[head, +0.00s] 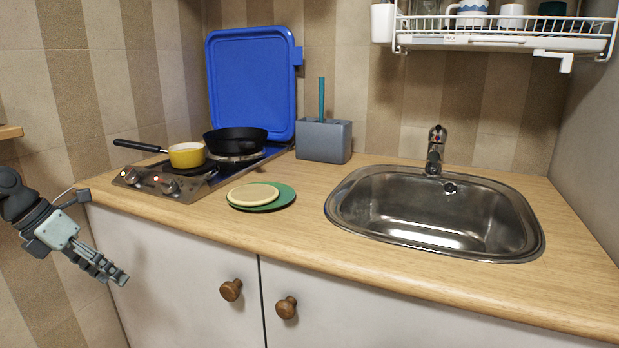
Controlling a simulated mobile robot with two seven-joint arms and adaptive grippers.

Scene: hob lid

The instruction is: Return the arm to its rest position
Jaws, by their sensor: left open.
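My left gripper (108,270) is at the left edge of the head view, in front of the white cabinet and below the level of the counter. It is open, points down to the right, and shows nothing held. It is apart from the hob and everything on the counter. The rest of my left arm is mostly cut off by the picture edge. My right arm and gripper are not in view.
A hob (180,186) carries a yellow pan (187,155) and a black pan (236,140); the blue lid (250,85) stands upright behind. The wooden counter's left corner (92,190) is near my left arm. Brown knobs (231,290) stick out from the cabinet doors.

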